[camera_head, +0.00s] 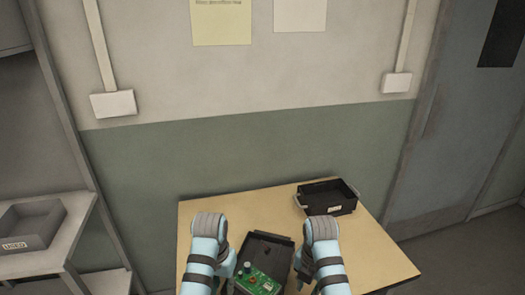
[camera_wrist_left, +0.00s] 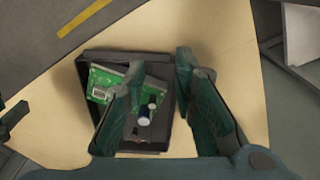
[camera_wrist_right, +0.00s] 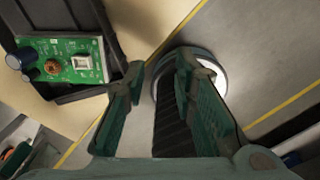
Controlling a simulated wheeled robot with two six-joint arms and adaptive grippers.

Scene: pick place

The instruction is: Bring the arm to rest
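My left gripper (camera_wrist_left: 159,62) is open and empty; its fingers stand apart above a dark tray (camera_wrist_left: 130,62) in the left wrist view. A green circuit board (camera_wrist_left: 103,84) with dark cylindrical parts lies in that tray, partly hidden by a finger. The head view shows the tray (camera_head: 268,246) and board (camera_head: 264,284) between my two arms at the front of the table. My right gripper (camera_wrist_right: 160,68) is open and empty, to the right of the board (camera_wrist_right: 58,60) in the right wrist view. Both sets of fingertips are hard to make out in the head view.
A black bin (camera_head: 328,210) with handles and a label stands at the back right of the wooden table (camera_head: 375,255). A grey shelf (camera_head: 50,252) at the left holds another labelled bin (camera_head: 30,240). The wall is close behind the table.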

